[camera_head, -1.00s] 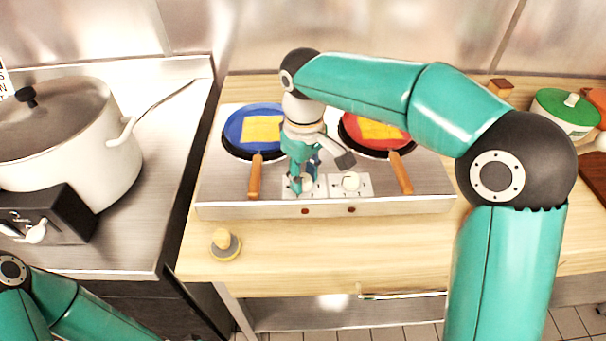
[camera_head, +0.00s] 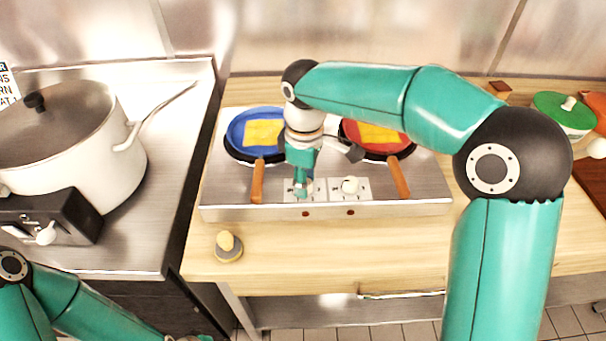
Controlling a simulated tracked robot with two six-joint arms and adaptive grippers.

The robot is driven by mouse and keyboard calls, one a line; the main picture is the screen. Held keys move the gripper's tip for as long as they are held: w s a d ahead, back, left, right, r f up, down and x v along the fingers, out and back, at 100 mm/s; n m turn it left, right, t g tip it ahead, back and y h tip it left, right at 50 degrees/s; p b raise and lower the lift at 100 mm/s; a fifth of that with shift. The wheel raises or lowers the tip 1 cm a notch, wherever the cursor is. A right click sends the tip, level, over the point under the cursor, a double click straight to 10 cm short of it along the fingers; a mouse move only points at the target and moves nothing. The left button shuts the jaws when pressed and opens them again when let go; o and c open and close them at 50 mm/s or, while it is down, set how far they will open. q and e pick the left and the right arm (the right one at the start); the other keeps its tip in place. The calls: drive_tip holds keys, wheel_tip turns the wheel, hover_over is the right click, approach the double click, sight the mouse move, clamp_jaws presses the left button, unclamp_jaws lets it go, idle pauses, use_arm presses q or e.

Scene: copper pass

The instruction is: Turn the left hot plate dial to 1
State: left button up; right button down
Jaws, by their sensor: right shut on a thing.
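The double hot plate (camera_head: 429,200) is a steel unit on the wooden counter. Its left dial (camera_head: 309,185) sits on a white marked plate and is mostly hidden by my right gripper (camera_head: 302,190). My right gripper points down and is shut on the left dial. The right dial (camera_head: 350,185) is a white knob beside it, with nothing touching it. I cannot read which mark the left dial points to. My left arm (camera_head: 50,300) is low at the left; its gripper is mostly out of frame, with only a small part at the bottom edge.
A blue pan (camera_head: 240,128) and a red pan (camera_head: 402,146), each with yellow food, stand on the plates, handles toward the front. A yellow-topped knob-like object (camera_head: 228,246) sits on the counter. A large lidded pot (camera_head: 90,150) stands on the stove at left.

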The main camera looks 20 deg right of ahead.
drive_tip(key=n, duration=0.2)
drive_tip(key=n+p, duration=0.1)
drive_tip(key=shift+r+n, duration=0.2)
drive_tip(key=shift+n, duration=0.2)
drive_tip(key=shift+w+n+p, duration=0.1)
drive_tip(key=shift+n+p, duration=0.7)
drive_tip(key=shift+n, duration=0.7)
drive_tip(key=c, duration=0.8)
unclamp_jaws()
drive_tip(key=shift+f, duration=0.15)
wheel_tip(320, 180, up, 12)
drive_tip(key=shift+f, duration=0.1)
